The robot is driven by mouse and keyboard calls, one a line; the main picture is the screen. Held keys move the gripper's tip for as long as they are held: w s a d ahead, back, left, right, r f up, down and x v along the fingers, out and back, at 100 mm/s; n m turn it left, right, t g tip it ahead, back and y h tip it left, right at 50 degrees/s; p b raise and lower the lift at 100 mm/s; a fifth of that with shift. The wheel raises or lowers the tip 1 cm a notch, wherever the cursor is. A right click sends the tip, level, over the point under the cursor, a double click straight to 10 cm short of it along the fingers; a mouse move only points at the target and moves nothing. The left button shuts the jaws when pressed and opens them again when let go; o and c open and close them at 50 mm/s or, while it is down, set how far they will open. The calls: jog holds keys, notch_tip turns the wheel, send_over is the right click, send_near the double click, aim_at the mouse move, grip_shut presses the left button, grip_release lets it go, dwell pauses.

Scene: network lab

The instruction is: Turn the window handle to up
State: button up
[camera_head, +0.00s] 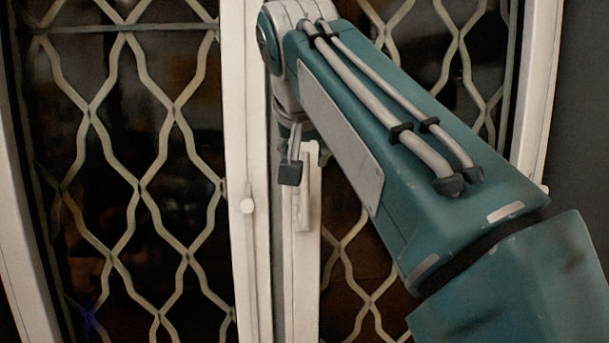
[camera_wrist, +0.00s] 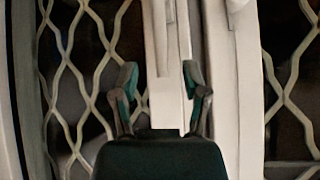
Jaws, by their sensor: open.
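The window handle (camera_head: 304,198) is a narrow white piece set upright along the white window frame, just right of the centre post in the head view. In the wrist view a white upright bar, apparently the handle (camera_wrist: 184,100), runs down between my fingers. My gripper (camera_wrist: 160,82) is open, with one finger on each side of this bar. The right finger is close to the bar; I cannot tell if it touches. In the head view my arm hides most of the gripper; one dark fingertip (camera_head: 290,172) shows just left of the handle.
Diamond-pattern metal grilles (camera_head: 140,185) cover the dark panes on both sides. A grey wall (camera_head: 583,110) borders the window at right.

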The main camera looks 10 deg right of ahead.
jog(key=shift+v, duration=1.75)
